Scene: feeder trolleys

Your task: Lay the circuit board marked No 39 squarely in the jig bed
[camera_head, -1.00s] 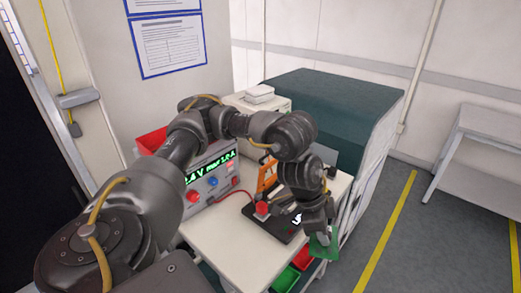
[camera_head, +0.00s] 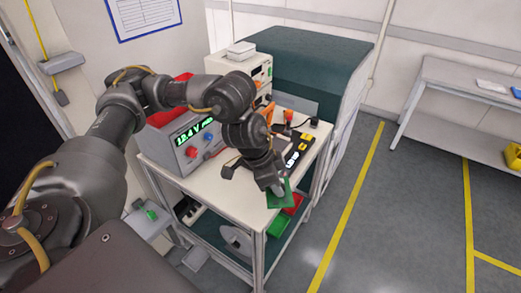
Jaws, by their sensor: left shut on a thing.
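My left gripper (camera_head: 278,188) is shut on a green circuit board (camera_head: 279,198). It holds the board near the right front edge of the white trolley top. The board's marking cannot be read. The black jig (camera_head: 303,148), with white and yellow marks and orange parts, lies on the trolley top just behind the gripper. My left arm and gripper hide part of the jig, and I cannot make out its bed clearly. The board is apart from the visible part of the jig. My right gripper is not in view.
The trolley top (camera_head: 210,190) has clear room at its front. Red (camera_head: 291,204) and green (camera_head: 279,225) bins sit on the lower level. A dark green-topped cabinet (camera_head: 310,62) stands behind.

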